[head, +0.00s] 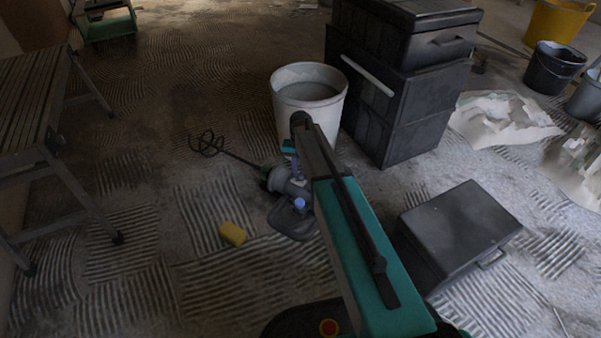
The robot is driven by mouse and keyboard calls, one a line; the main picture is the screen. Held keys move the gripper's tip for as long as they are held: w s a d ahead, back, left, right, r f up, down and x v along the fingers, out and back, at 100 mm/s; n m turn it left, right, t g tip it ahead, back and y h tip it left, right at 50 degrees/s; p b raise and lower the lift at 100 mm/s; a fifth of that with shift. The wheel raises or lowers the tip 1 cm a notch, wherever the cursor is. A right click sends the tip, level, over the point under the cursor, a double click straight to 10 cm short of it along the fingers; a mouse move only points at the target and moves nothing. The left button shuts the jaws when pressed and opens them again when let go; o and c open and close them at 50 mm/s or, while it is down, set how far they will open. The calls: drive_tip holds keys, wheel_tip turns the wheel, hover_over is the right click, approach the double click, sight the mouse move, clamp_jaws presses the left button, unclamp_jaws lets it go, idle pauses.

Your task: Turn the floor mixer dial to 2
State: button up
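The floor mixer (283,190) lies on the ridged floor in the middle of the head view. It has a grey body, a dark looped handle, and a shaft running left to a wire paddle (208,144). A small pale blue round part (300,204) shows on it and may be the dial; its setting is too small to read. My arm reaches over from the lower right, and its end, my gripper (296,170), hangs over or beside the mixer. The fingers are small and dark against the mixer. I cannot tell if they touch it or are open.
A white bucket (308,108) stands just behind the mixer. Stacked dark toolboxes (395,108) are behind right, and a low dark case (458,226) is at right. A yellow sponge (232,234) lies front left. A trestle bench (35,100) stands far left. Floor left of the mixer is mostly clear.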

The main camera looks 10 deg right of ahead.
clamp_jaws()
drive_tip(key=shift+r+n+p, duration=0.2)
drive_tip(key=shift+n+p, duration=0.2)
drive_tip(key=shift+p, duration=0.9)
drive_tip(key=n+p, duration=0.3)
drive_tip(key=p, duration=0.1)
drive_tip(key=n+p, duration=0.4)
drive_tip(key=p, duration=0.2)
drive_tip(key=shift+n, duration=0.3)
drive_tip(key=shift+f+n+p, duration=0.15)
drive_tip(key=shift+n+p, duration=1.3)
drive_tip(key=shift+n, duration=0.25)
